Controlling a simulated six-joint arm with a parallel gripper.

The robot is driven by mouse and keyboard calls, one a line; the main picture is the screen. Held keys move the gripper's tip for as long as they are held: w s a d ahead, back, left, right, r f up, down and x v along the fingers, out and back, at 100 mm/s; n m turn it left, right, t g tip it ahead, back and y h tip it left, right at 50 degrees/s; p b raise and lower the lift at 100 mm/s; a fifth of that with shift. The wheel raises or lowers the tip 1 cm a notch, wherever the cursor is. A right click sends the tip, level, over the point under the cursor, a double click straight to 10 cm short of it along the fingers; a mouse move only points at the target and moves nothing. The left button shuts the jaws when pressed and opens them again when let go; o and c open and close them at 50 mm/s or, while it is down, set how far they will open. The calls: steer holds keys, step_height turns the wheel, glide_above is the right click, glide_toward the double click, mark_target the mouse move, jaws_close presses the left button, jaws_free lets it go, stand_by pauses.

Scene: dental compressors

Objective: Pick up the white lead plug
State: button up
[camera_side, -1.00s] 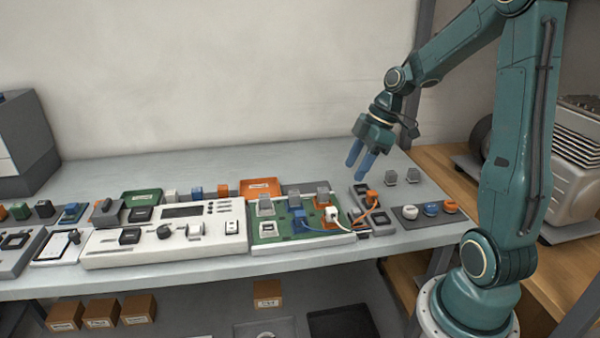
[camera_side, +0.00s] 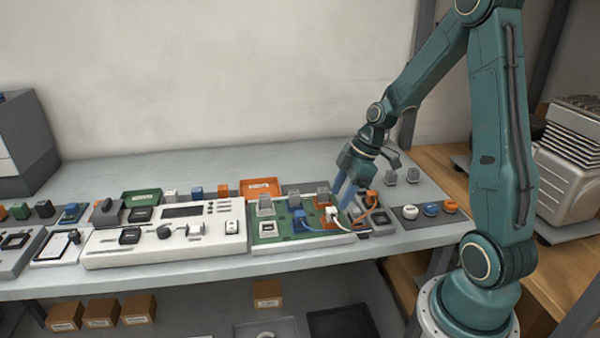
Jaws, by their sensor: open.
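The white lead plug (camera_side: 331,213) stands on the right part of the green circuit board (camera_side: 284,237), with a white lead running from it. A blue plug (camera_side: 299,217) with a blue lead is to its left on the same board. An orange plug (camera_side: 371,197) with an orange lead is to its right, beyond the board. My gripper (camera_side: 345,193) is open, its blue fingers pointing down just above and to the right of the white plug. The fingers look empty. Whether they touch the plug is not clear from this side.
Grey blocks (camera_side: 265,202) stand along the back of the board. A white control unit (camera_side: 165,241) sits to its left. An orange tray (camera_side: 261,187) lies behind. Several round knobs (camera_side: 430,209) are at the right.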

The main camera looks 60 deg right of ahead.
mark_target(331, 209)
steer(key=shift+x, duration=2.45)
steer(key=shift+w, duration=0.15)
steer(key=c, duration=1.1)
